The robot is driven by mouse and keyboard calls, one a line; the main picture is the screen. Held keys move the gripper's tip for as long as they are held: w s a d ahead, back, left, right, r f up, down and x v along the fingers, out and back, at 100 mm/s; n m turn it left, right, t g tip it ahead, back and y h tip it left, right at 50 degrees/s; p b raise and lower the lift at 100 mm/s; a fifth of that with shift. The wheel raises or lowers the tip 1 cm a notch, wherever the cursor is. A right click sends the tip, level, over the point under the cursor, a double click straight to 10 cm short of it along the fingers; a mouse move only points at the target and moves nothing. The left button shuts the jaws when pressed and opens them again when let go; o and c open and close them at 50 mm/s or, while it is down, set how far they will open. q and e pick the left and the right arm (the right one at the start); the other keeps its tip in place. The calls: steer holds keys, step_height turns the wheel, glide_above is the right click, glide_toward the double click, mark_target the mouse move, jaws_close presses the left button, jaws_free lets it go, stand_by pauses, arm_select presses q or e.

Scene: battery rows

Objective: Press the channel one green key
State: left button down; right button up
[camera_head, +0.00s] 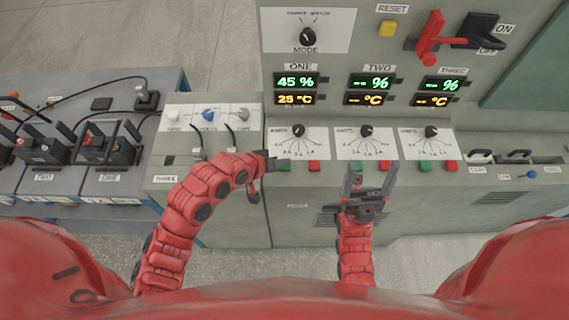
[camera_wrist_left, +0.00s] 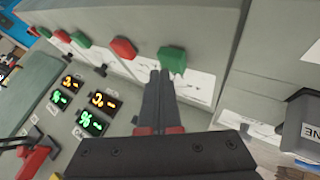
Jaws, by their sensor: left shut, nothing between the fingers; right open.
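The channel one green key (camera_wrist_left: 172,59) shows in the left wrist view just beyond my left fingertips (camera_wrist_left: 160,74); I cannot tell whether they touch it. In the head view, my left gripper (camera_head: 284,164) is shut and empty at the panel's lower edge below dial ONE, largely covering that key. The channel one red key (camera_head: 314,167) sits to its right and also shows in the left wrist view (camera_wrist_left: 124,48). The ONE display (camera_head: 296,82) reads 45 % and 25 °C. My right gripper (camera_head: 369,178) is open and empty, in front of the channel two keys.
The channel two green key (camera_head: 354,166) and channel three green key (camera_head: 425,167) have red keys beside them. Above are the MODE dial (camera_head: 308,38) and a red lever (camera_head: 430,38). Batteries with cables (camera_head: 104,145) stand on the left bench.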

mark_target(282, 167)
arm_select(q)
steer(key=shift+f+b, duration=0.3)
steer(key=shift+f, duration=0.15)
stand_by(0.6)
steer(key=shift+r, duration=0.1)
steer(key=shift+r+p, duration=0.6)
steer(key=shift+r, duration=0.2)
steer(key=shift+r+p, duration=1.7)
steer(key=shift+r, duration=0.9)
steer(key=shift+f, duration=0.1)
steer(key=shift+w, duration=0.1)
